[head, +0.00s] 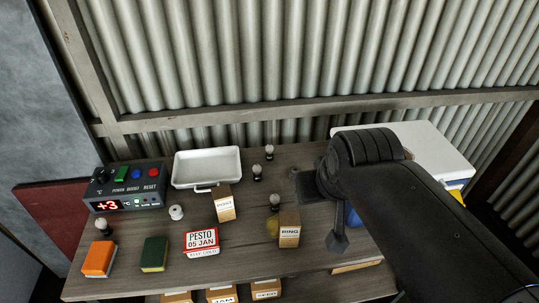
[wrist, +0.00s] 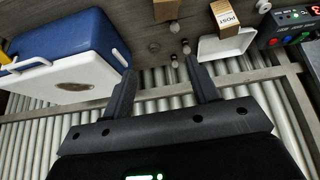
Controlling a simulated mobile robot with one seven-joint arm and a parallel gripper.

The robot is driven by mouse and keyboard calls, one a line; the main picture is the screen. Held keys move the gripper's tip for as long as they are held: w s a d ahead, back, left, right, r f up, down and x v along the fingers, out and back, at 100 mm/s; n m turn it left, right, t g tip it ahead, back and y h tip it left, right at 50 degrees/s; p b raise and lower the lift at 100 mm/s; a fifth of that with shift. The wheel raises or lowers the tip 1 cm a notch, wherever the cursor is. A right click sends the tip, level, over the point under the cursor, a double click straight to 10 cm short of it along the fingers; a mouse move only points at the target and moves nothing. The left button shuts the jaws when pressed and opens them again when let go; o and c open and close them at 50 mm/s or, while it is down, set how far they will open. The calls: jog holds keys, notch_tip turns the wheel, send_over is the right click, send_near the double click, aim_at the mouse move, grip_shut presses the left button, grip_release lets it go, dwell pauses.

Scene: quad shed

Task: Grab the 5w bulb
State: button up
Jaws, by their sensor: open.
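Several small bulbs with pale round tops and dark bases stand on the wooden bench. In the head view, one bulb (head: 269,152) is at the back, one (head: 257,172) just in front of it, and one (head: 275,201) beside the RING box. Another bulb (head: 104,227) stands at the left by the control box. Three bulbs show in the wrist view (wrist: 174,60) (wrist: 186,47) (wrist: 174,27), beyond my fingertips. No wattage marking is readable, so I cannot tell which is 5w. My gripper (wrist: 160,72) is open and empty, apart from the bulbs.
A white tray (head: 207,184) and POST box (head: 225,205) stand left of the bulbs; the RING box (head: 289,229) is in front. A blue cooler (wrist: 60,50) with a white lid is at the right in the head view. The corrugated wall (head: 300,50) closes the back.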

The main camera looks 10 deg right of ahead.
jog(key=w+d+f+n+t, duration=0.15)
jog(key=w+n, duration=0.25)
jog(key=w, duration=0.6)
jog(key=w+d+f+n+t, duration=0.1)
jog(key=w+f+n+t, duration=0.15)
jog(key=w, duration=0.65)
jog(key=n+t+h, duration=0.1)
jog(key=n+t, duration=0.5)
jog(key=n, duration=1.3)
send_over(271, 150)
jog(key=s+d, duration=0.6)
notch_tip(271, 150, down, 17)
jog(key=a+f+n+y, duration=0.1)
jog(key=f+n, duration=0.1)
jog(key=n, duration=0.2)
jog(key=a+f+n+t+y, duration=0.1)
jog(key=f+n+y, duration=0.1)
jog(key=n, duration=0.1)
jog(key=a+f+n+y, duration=0.1)
jog(key=a+f+n, duration=0.1)
jog(key=n, duration=0.2)
jog(key=shift+w+f+n+t+y, duration=0.3)
jog(key=shift+n, duration=0.05)
jog(key=shift+a+f+n+y, duration=0.25)
jog(key=shift+n+y, duration=0.15)
jog(key=shift+n, duration=0.2)
jog(key=x, duration=0.7)
jog(key=shift+w, duration=0.15)
jog(key=c, duration=1)
